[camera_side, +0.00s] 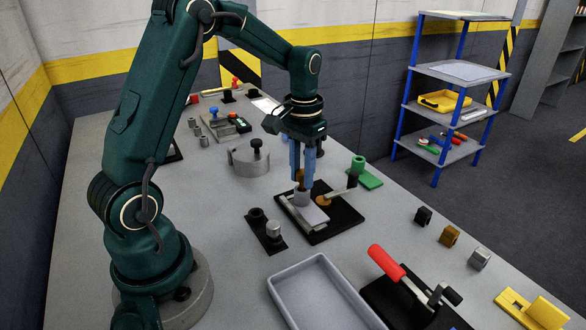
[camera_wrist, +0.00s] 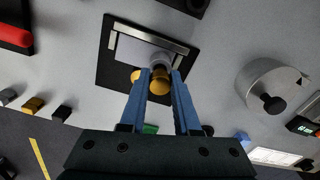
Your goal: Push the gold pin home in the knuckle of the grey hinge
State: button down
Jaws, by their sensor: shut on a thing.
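The grey hinge (camera_side: 311,212) lies on a black base plate (camera_side: 343,219) in the side view. Its round grey knuckle (camera_side: 301,197) stands upright at the back of the hinge leaf. The gold pin (camera_side: 300,175) is above the knuckle, between the blue fingers of my gripper (camera_side: 301,178). In the wrist view, my gripper (camera_wrist: 158,80) is shut on the gold pin (camera_wrist: 160,87), with the knuckle (camera_wrist: 161,60) just beyond it. The pin's lower end meets the knuckle's mouth or is close to it; how deep it sits I cannot tell.
An orange disc (camera_side: 321,201) and a lever with a black handle (camera_side: 352,181) are beside the hinge. A green block (camera_side: 359,170) and a grey ring-shaped part (camera_side: 249,161) stand behind. A grey tray (camera_side: 322,295) and a red-handled clamp (camera_side: 386,262) lie in front.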

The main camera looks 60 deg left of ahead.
jog(key=shift+f, duration=0.65)
dwell(0.8)
jog(key=c, duration=0.5)
grip_release()
jog(key=shift+c, duration=0.2)
jog(key=shift+r, duration=2.55)
jog(key=shift+d, duration=0.1)
